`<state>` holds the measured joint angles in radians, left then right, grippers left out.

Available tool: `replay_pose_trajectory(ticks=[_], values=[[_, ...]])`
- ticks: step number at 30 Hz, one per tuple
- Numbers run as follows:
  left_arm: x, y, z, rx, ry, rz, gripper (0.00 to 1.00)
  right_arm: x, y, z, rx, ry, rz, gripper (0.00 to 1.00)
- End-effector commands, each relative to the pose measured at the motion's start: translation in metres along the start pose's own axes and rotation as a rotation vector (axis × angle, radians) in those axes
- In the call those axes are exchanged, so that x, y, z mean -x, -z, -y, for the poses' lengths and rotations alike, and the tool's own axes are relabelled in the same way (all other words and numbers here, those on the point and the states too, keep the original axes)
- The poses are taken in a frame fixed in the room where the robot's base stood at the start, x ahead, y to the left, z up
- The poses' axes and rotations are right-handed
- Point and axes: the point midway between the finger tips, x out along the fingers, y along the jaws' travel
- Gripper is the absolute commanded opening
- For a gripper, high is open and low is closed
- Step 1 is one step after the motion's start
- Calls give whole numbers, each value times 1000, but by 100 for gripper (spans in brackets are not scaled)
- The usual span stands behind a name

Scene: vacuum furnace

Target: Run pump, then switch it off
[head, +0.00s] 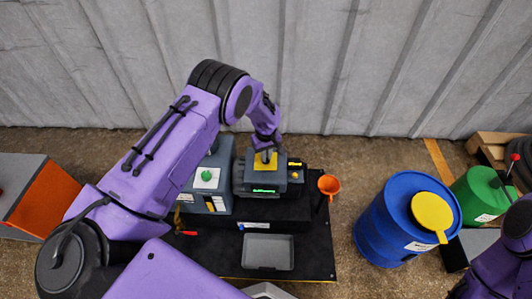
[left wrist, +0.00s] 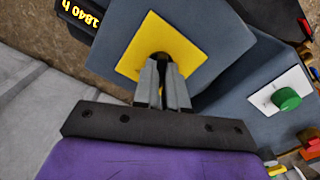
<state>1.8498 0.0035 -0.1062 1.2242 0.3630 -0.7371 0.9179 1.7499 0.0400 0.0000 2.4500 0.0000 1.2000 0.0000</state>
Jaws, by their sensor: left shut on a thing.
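The pump unit, a dark grey box (head: 245,180), stands on the black mat in the head view, with a yellow plate (head: 272,157) on its top and a green lit display on its front. In the left wrist view, the yellow plate (left wrist: 183,50) carries a dark round knob (left wrist: 160,57), mostly hidden by my fingers. My left gripper (head: 266,155) is over the plate, shut on the knob; its fingers also show in the wrist view (left wrist: 161,75). An hour counter (left wrist: 80,12) reads 1840 h. My right arm shows at the lower right, its gripper out of frame.
Blue (head: 385,225) and green drums stand further right. A corrugated wall is behind.

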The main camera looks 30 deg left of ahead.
Motion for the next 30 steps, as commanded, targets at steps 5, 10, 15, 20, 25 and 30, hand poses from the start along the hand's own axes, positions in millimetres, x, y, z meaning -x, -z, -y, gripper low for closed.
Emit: replay_pose_trajectory(ticks=[5, 10, 15, 20, 25, 30], values=[[1, 1, 0, 58, -1, -3, 0, 2, 1, 0, 0, 0, 0, 0], [1, 1, 0, 85, -1, -3, 0, 3, 1, 0, 0, 0, 0, 0], [1, 1, 0, 92, -2, -3, 0, 3, 1, 0, 0, 0, 0, 0], [1, 2, 0, 93, -2, -3, 0, 3, 1, 0, 0, 0, 0, 0], [1, 1, 0, 92, -2, -3, 37, 3, 1, 0, 0, 0, 0, 0], [0, 1, 0, 91, -1, -2, 37, 3, 1, 0, 0, 0, 0, 0]])
